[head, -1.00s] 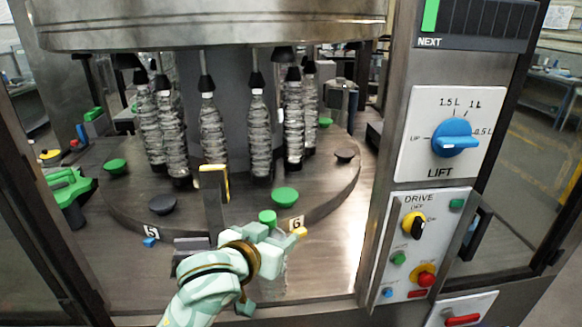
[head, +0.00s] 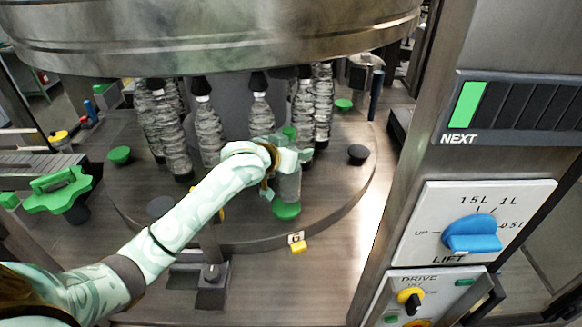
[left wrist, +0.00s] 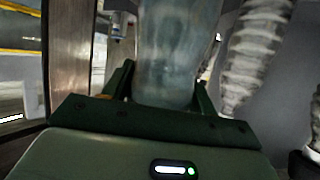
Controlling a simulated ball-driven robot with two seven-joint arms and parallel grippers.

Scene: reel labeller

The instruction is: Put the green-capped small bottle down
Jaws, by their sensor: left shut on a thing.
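The green-capped small bottle (head: 289,187) is upright in my left gripper (head: 288,160), over the front edge of the round table (head: 245,232). Its green cap shows just above the fingers. Its lower end is at the green pad (head: 287,211) behind the number 6 plate; I cannot tell whether it touches. In the left wrist view the clear bottle body (left wrist: 178,50) stands between the dark fingers (left wrist: 165,95); its cap is not visible there. My right gripper is not in view.
Several tall clear bottles (head: 208,135) stand just behind and left of my gripper, under black heads. A large steel drum (head: 210,40) hangs above. A panel with a blue lift knob (head: 473,232) is at right. A dark pad (head: 357,152) is empty.

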